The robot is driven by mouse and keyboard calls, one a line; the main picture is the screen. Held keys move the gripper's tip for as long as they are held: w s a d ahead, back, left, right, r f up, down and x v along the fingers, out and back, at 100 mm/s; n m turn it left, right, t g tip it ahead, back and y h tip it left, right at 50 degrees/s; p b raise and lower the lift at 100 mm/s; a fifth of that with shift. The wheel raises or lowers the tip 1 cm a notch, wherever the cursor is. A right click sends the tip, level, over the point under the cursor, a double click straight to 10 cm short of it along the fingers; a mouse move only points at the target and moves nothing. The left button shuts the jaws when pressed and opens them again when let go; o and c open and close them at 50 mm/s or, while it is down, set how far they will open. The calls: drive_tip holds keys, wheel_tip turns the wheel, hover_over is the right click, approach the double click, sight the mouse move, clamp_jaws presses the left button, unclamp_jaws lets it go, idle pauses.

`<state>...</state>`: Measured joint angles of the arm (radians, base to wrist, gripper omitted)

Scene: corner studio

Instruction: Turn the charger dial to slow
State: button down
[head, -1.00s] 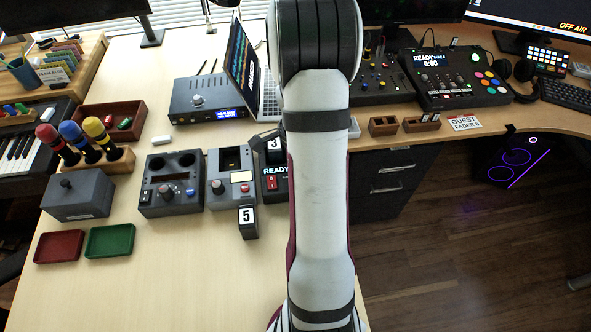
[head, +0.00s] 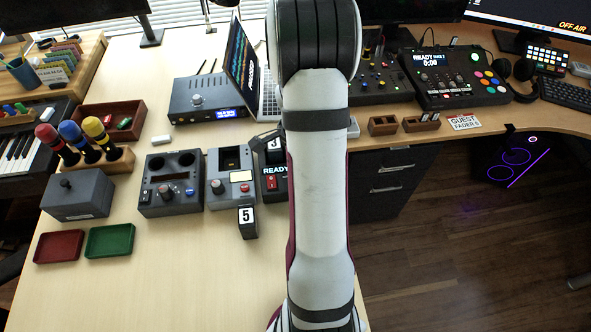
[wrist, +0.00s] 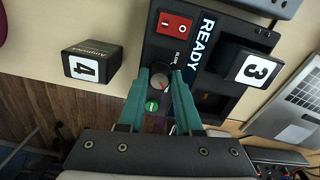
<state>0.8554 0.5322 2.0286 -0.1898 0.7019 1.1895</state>
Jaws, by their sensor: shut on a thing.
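The charger is a dark box with a lit READY strip (wrist: 202,45) and a red rocker switch (wrist: 174,24) in the wrist view. Its left part also shows in the head view (head: 272,187), beside my arm. The charger dial (wrist: 159,82), a small round knob with a reddish mark, sits between the green fingertips of my gripper (wrist: 161,78). My gripper is shut on the dial. A small white label lies beside the dial, and a green round mark is on its other side. In the head view my arm hides the gripper and dial.
A battery marked 3 (wrist: 255,69) sits in the charger. A battery marked 4 (wrist: 90,64) stands apart on the table. A laptop (wrist: 292,103) is close on the right. In the head view, a battery marked 5 (head: 247,217) and another grey device (head: 231,178) are left of the charger.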

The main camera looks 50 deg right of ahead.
drive_tip(key=n, duration=0.9)
drive_tip(key=shift+n, duration=0.4)
drive_tip(key=n, duration=0.5)
drive_tip(key=shift+s, duration=0.1)
drive_tip(key=shift+n, duration=2.5)
drive_tip(key=c, duration=0.6)
unclamp_jaws()
drive_tip(key=shift+r, duration=0.1)
